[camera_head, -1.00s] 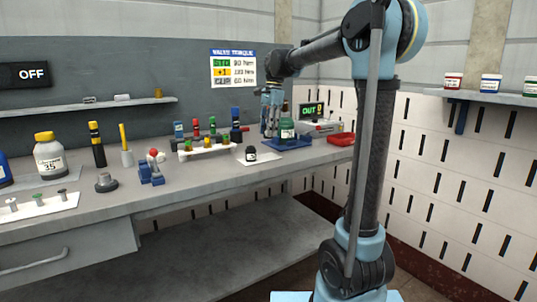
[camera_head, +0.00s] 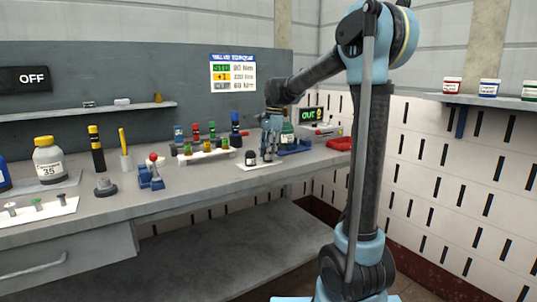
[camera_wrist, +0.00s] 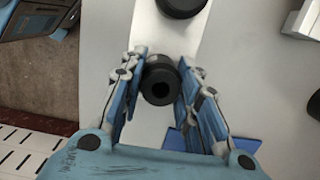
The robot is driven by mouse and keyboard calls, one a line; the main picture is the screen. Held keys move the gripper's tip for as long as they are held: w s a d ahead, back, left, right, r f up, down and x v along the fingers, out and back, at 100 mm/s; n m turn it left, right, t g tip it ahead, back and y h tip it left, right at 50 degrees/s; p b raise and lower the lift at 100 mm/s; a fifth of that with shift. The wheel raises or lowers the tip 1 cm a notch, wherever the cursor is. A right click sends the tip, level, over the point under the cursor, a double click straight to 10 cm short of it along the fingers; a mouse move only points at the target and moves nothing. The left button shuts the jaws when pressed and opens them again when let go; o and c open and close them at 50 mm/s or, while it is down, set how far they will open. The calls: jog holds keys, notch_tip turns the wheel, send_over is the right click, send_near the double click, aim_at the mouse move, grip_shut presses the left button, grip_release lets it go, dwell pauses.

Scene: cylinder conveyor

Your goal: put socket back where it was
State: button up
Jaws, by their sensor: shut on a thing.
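My gripper (camera_head: 269,152) is over the right part of a white strip (camera_head: 258,166) on the bench. In the wrist view its fingers (camera_wrist: 162,70) are closed on a dark round socket (camera_wrist: 160,88) with a hole in its top. I cannot tell whether the socket touches the strip. A second dark cylinder (camera_wrist: 181,4) is on the white strip, cut by the top edge of the wrist view. In the head view this dark cylinder (camera_head: 250,158) stands just left of my gripper, and the fingers mostly hide the held socket.
A blue tray (camera_head: 298,147) with a green bottle (camera_head: 288,137) stands close behind and right of my gripper. A rack (camera_head: 206,154) of small coloured items is at the left. A red dish (camera_head: 340,144) and a lit display (camera_head: 311,114) are farther right. The bench front is clear.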

jog(key=o, duration=1.1)
notch_tip(320, 180, up, 12)
jog(key=w+d, duration=0.1)
jog(key=d, duration=0.1)
jog(key=s+d+f+n+t, duration=0.1)
jog(key=s+d+f+n, duration=0.2)
jog(key=s+d+f, duration=0.4)
jog(key=s+d+f+n+t, duration=0.15)
jog(key=s+d+f, duration=0.3)
jog(key=s, duration=0.55)
jog(key=s+d+f+n, duration=0.2)
jog(key=s+f, duration=0.3)
jog(key=f, duration=0.1)
jog(key=s+d+f+n+h, duration=0.1)
jog(key=s+d+f+n, duration=0.1)
jog(key=s+f, duration=0.3)
jog(key=s+d+f+n, duration=0.3)
jog(key=s+d+f, duration=0.1)
jog(key=f, duration=0.4)
jog(key=shift+s+t, duration=0.35)
jog(key=shift+s, duration=0.55)
